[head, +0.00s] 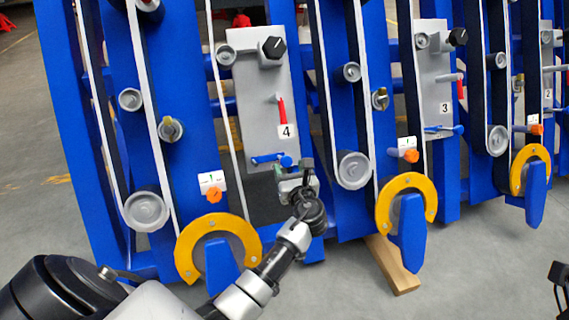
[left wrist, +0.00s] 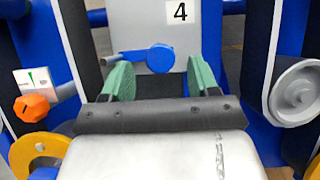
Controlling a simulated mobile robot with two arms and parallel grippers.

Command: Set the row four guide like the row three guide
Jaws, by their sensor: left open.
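The row four plate (head: 254,105), marked 4, carries a black knob (head: 274,47), a red lever (head: 282,112) hanging down and a blue handle (head: 270,159) with its bar pointing left. Which part is the guide, I cannot tell. My left gripper (head: 292,173) is open and empty just below the row four blue handle. In the left wrist view, the blue handle's hub (left wrist: 160,58) lies ahead, between the green fingers (left wrist: 160,78).
Orange knobs (head: 213,194) with white scales and yellow curved guards (head: 185,258) stand low on the rows. Grey pulleys (head: 146,211) and white belts flank the plates. A wooden block (head: 393,267) lies on the floor. A black part (head: 560,275), perhaps my right gripper, shows at the right edge.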

